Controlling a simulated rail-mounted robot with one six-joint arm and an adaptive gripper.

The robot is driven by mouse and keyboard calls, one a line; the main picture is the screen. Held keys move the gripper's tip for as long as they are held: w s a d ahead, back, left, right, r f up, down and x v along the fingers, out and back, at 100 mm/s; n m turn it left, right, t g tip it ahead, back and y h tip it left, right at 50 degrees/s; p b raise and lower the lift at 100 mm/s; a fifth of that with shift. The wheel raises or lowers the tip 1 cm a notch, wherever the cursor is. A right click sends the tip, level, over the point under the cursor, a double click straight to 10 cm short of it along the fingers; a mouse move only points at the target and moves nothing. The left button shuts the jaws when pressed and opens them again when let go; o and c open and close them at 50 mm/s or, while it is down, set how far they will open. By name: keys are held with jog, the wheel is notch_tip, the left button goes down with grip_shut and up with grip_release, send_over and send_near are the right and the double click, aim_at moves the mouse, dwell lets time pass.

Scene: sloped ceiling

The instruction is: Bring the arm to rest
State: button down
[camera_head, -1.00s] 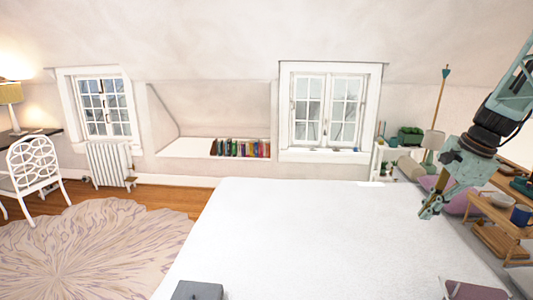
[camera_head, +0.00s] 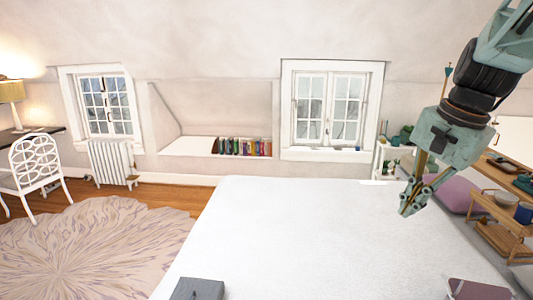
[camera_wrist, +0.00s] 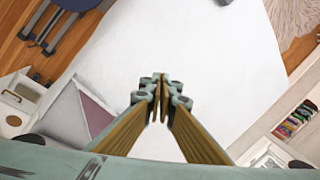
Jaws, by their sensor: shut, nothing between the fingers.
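My gripper (camera_head: 411,208) hangs at the right of the head view, pointing down, above the right part of the white bed-like surface (camera_head: 290,235). In the wrist view my gripper (camera_wrist: 161,80) has its two fingertips together with nothing between them. The white surface (camera_wrist: 190,45) lies below it in that view, with a clear gap. My arm comes in from the upper right corner of the head view. It hides part of the wall and shelf behind it.
A wooden shelf unit (camera_head: 499,238) with a blue mug (camera_head: 524,213) stands at the right, near my arm. A grey box (camera_head: 197,289) lies at the front edge. The middle of the white surface is clear.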

jog(key=s+a+n+b, duration=0.1)
jog(key=s+a+n, duration=0.3)
jog(key=s, duration=0.6)
jog(key=s+a+f+n+t+h+b, duration=0.1)
jog(key=s+a+n, duration=0.2)
jog(key=s, duration=0.7)
jog(key=s+a+n+b, duration=0.1)
jog(key=s+a+n, duration=0.3)
jog(key=s, duration=0.6)
jog(key=shift+a+f+n, duration=0.25)
jog(key=shift+a+n, duration=0.05)
jog(key=shift+a, duration=0.7)
